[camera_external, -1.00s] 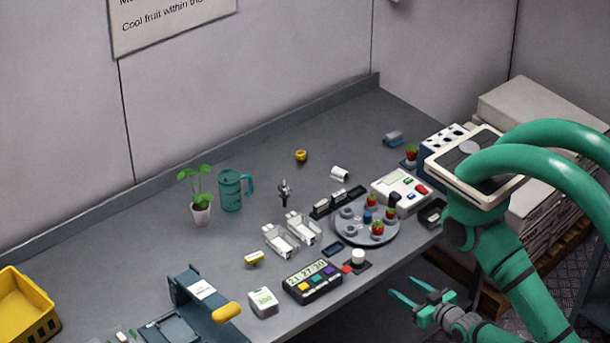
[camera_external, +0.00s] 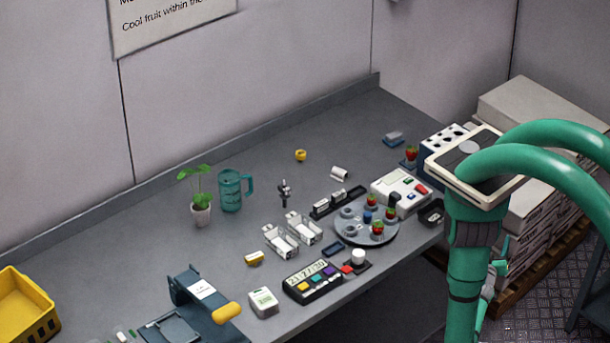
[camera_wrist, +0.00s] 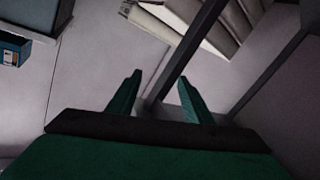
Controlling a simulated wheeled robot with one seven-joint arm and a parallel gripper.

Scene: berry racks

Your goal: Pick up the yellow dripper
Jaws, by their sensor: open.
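A small round yellow piece with a dark opening (camera_external: 301,155), which looks like the yellow dripper, stands alone toward the back of the grey bench (camera_external: 255,165). No yellow piece shows in that view. In the external view my arm hangs off the bench's right front side, far from the yellow piece, and its own links mostly hide the gripper.
A teal mug (camera_external: 230,191), a potted plant (camera_external: 201,215) and a black stand (camera_external: 285,193) are left of the yellow piece. A round tray with strawberries (camera_external: 350,236) and a white device (camera_external: 389,190) are on the right. A yellow crate (camera_external: 22,305) is at far left.

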